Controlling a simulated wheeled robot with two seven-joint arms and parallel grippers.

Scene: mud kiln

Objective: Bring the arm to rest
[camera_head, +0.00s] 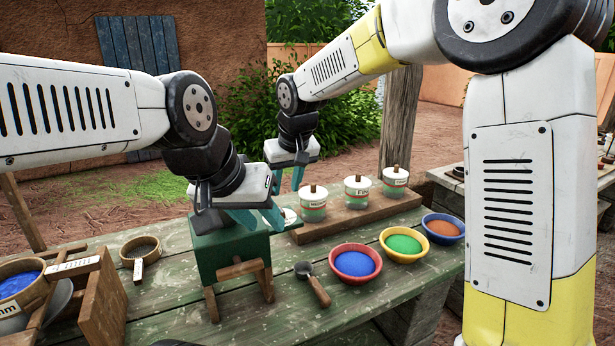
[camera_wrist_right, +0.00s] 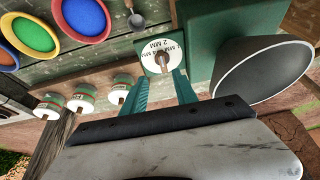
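My left gripper (camera_head: 258,220) hangs just above the dark green box-like stand (camera_head: 228,254), its teal fingers apart. I see nothing held between them. My right gripper (camera_head: 287,182) is farther back, with its fingers apart, and it also shows in the right wrist view (camera_wrist_right: 162,82). There, a white round lid with a knob, marked "2 MM" (camera_wrist_right: 150,46), lies just beyond the fingertips, and they do not clearly touch it. In the head view this lid (camera_head: 290,214) is partly hidden behind my left gripper.
Three lidded jars (camera_head: 357,190) stand on a wooden block. Bowls of blue (camera_head: 355,263), green (camera_head: 403,243) and orange powder line the table's right. A scoop (camera_head: 314,284) lies in front. A wooden frame (camera_head: 98,300) stands left. A grey cone-shaped vessel (camera_wrist_right: 262,72) is beside my right gripper.

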